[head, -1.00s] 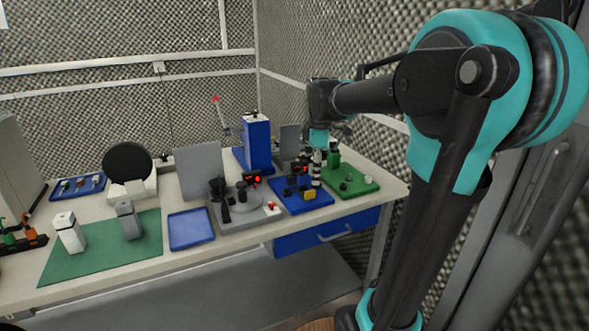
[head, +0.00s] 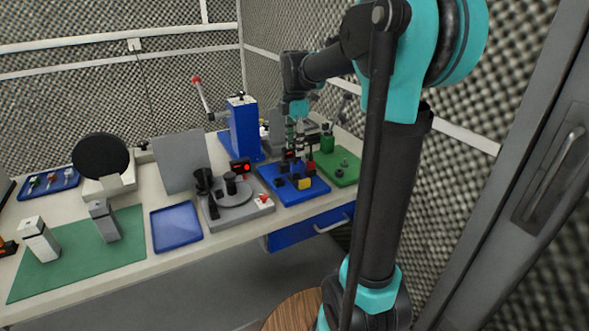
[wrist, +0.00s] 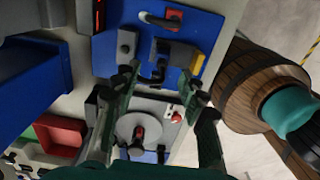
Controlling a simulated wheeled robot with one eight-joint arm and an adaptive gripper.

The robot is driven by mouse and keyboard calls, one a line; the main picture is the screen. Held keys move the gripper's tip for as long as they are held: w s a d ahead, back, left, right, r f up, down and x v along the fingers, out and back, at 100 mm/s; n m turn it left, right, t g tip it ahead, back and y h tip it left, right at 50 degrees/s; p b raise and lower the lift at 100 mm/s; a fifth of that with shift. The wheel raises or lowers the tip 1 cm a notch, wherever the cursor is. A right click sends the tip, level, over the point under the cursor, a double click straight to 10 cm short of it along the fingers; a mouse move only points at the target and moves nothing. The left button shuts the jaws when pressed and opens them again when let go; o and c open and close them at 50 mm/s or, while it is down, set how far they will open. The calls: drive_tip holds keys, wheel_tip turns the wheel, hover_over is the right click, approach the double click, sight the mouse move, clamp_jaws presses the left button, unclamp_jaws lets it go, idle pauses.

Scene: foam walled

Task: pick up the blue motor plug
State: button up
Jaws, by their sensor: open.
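My gripper (head: 297,142) hangs pointing down over the blue board (head: 272,180) at the right part of the bench. In the wrist view my gripper (wrist: 162,82) has its two fingers spread apart, with nothing seen held between them. The blue board (wrist: 206,28) lies beyond the fingertips there. It bears several black parts, a red part (wrist: 174,18) and a yellow block (wrist: 197,64), which also shows in the head view (head: 305,184). I cannot single out a blue motor plug in either view; the fingers hide part of the board.
A grey turntable fixture (head: 262,207) stands left of the board, with a green board (head: 345,178) to its right. A tall blue block (head: 243,128) stands behind. An empty blue tray (head: 176,226) and a green mat (head: 75,265) lie further left.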

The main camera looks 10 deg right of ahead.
sight(295, 158)
drive_tip(key=shift+s+f, duration=0.2)
drive_tip(key=shift+f, duration=3.6)
drive_tip(key=shift+c, duration=0.4)
clamp_jaws()
